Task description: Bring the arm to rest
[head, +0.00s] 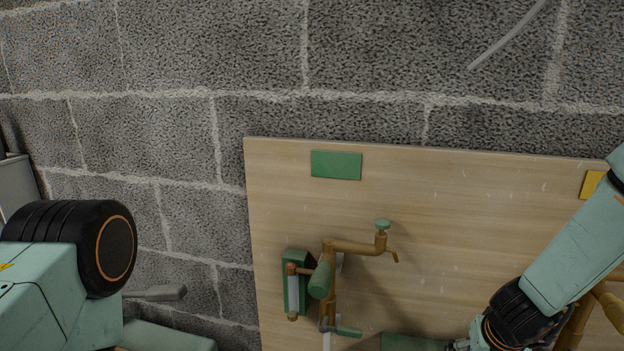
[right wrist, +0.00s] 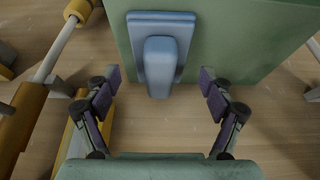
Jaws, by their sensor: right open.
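My right arm comes in from the right in the head view, in front of the wooden board (head: 420,190), and its gripper is below the picture edge or hidden there. In the right wrist view my right gripper (right wrist: 160,88) is open, with two dark jointed fingers and purple pads spread apart. A blue handle-like part (right wrist: 160,62) on a green box (right wrist: 215,40) stands between and just beyond the fingertips. The fingers do not appear to touch it. My left arm shows at the lower left of the head view; its gripper is not visible.
Brass pipework (head: 329,270) with a green-topped tap (head: 383,230) sticks out from the board. A green plate (head: 336,165) and a yellow plate (head: 592,184) are on the board. Yellow fittings (right wrist: 32,118) lie left of the fingers in the wrist view. A block wall (head: 210,60) stands behind.

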